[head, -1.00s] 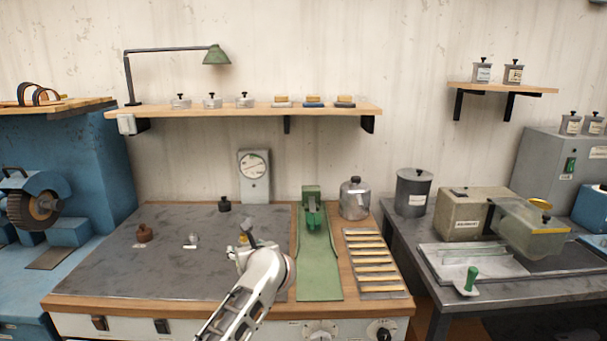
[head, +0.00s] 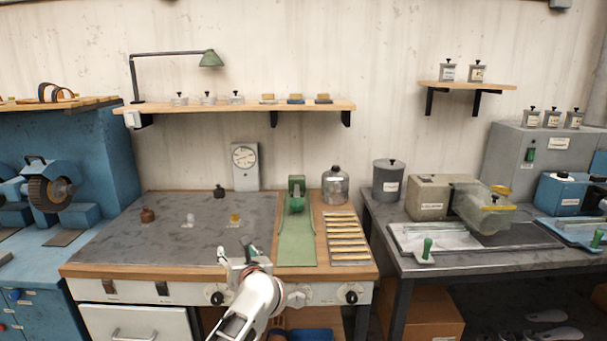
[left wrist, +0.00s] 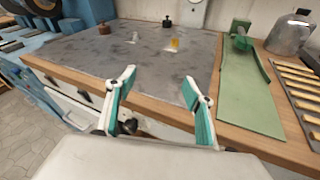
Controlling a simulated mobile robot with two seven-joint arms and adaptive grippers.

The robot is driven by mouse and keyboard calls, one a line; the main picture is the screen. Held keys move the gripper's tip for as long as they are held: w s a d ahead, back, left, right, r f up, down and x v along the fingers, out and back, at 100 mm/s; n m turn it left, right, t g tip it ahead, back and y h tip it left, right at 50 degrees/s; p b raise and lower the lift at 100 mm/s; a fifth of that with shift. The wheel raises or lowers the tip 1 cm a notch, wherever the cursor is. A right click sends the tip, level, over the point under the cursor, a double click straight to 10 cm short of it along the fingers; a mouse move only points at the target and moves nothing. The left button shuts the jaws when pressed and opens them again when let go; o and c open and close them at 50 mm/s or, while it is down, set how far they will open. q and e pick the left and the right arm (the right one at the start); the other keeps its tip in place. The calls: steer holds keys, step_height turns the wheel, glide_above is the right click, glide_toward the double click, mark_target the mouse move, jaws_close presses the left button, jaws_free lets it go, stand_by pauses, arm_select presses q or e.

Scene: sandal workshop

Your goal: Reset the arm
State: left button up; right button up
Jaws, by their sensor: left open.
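My left gripper (head: 245,252) is at the front edge of the wooden-rimmed workbench in the head view. The left wrist view shows its two green-and-white fingers (left wrist: 160,108) spread apart with nothing between them. The bench's dark grey top (head: 165,228) lies beyond the fingers. A small yellow object (head: 235,219) sits on that top, apart from the gripper, and also shows in the left wrist view (left wrist: 174,44). My right gripper is in neither view.
A green strip (head: 297,240) and a slatted rack (head: 346,238) lie at the bench's right side. A brown weight (head: 148,215) and a black weight (head: 219,192) stand on the grey top. A metal canister (head: 335,187) stands behind. The grey top's front part is clear.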

arm_select(q)
steer(key=s+d+f+m+t+h, duration=0.2)
steer(key=s+f+m+h, duration=0.4)
steer(key=s+m, duration=0.75)
steer(key=s+d+f+m+t+h, duration=0.15)
steer(key=s+f+m+h, duration=0.25)
steer(key=s+f+m, duration=0.9)
steer(key=s+a+f+m+g, duration=0.2)
steer(key=s+f+m, duration=0.3)
steer(key=s+m, duration=0.3)
steer(key=s+a+f+m+g, duration=0.3)
steer(key=s+f+m+g, duration=0.1)
steer(key=s+m, duration=0.4)
steer(key=shift+s+a+f+m+y, duration=0.25)
steer(key=shift+a+f+m+y, duration=0.15)
steer(key=shift+f, duration=0.3)
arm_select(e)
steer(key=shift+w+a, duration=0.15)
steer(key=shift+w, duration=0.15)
arm_select(q)
steer(key=shift+g, duration=0.25)
